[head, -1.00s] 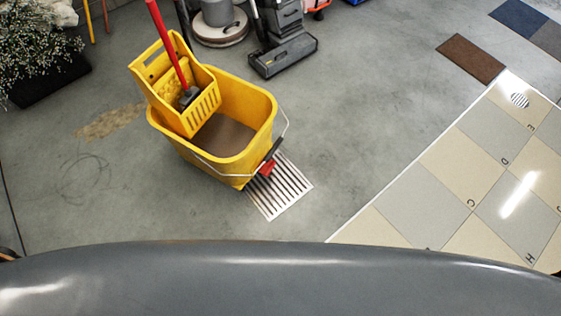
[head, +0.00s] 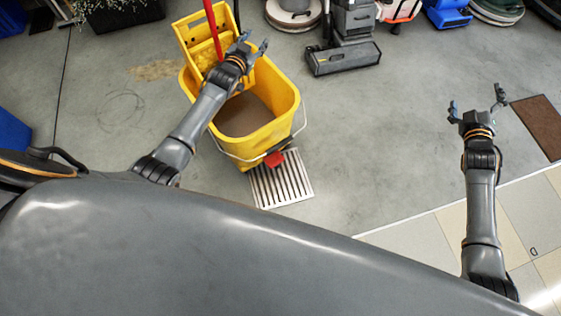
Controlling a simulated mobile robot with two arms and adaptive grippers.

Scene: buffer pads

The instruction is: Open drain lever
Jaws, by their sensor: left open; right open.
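A yellow mop bucket (head: 285,118) with brownish water inside stands on the grey floor. The red drain lever (head: 274,159) is low on the bucket's near right side, above a metal floor grate (head: 280,183). A wire handle hangs beside it. My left gripper (head: 257,46) is open and empty, over the bucket's upper part in the picture. My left arm hides part of the bucket's left side and rim. My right gripper (head: 477,103) is open and empty over the floor, well right of the bucket.
A yellow wringer (head: 192,38) with a red mop handle (head: 212,22) sits on the bucket's far left. A grey floor machine (head: 343,58) stands behind. A brown mat (head: 541,122) and a tiled area (head: 411,243) lie right. Floor between bucket and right arm is clear.

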